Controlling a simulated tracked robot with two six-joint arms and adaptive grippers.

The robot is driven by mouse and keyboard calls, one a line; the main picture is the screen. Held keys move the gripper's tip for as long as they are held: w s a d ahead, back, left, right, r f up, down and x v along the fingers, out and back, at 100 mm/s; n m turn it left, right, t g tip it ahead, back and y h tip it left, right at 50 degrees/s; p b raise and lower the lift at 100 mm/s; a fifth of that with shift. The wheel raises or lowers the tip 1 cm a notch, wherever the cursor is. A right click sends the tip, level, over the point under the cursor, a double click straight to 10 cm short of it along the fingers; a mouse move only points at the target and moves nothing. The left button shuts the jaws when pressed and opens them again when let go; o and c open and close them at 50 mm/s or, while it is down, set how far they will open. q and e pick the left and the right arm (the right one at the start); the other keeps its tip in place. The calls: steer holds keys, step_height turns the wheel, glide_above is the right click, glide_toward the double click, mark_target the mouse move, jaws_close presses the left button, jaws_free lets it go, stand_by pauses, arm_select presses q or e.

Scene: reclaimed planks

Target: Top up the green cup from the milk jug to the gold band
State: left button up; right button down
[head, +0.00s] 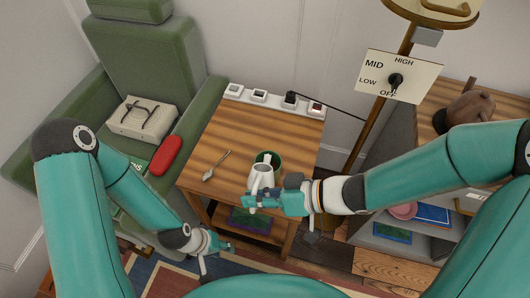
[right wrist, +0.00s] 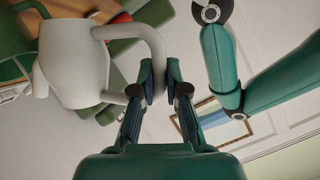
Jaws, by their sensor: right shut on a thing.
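The white milk jug (head: 262,178) is over the front part of the small wooden table, and its body partly hides the green cup (head: 268,158) just behind it. My right gripper (head: 252,200) is shut on the jug's handle. In the right wrist view the jug (right wrist: 75,65) is large at the left, its handle (right wrist: 156,45) between the fingers (right wrist: 160,88), with part of the green cup (right wrist: 12,68) at the left edge. I cannot make out the gold band or the milk level. My left gripper (head: 218,256) is empty, its fingers apart, low in front of the table.
A spoon (head: 216,166) lies on the striped wooden table (head: 215,130), left of the cup. A socket strip (head: 275,101) runs along its back edge. A green armchair (head: 160,60) holds a box (head: 142,118) and a red case (head: 166,155). A lamp pole (head: 365,140) stands right.

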steer(key=shift+w+r+p, duration=0.25)
steer(key=shift+w+p, duration=0.05)
steer(key=shift+p, duration=0.2)
steer(key=shift+w+d+r+m+g+p, duration=0.2)
steer(key=shift+w+r+m+g+p, duration=0.25)
steer(key=shift+p, duration=0.7)
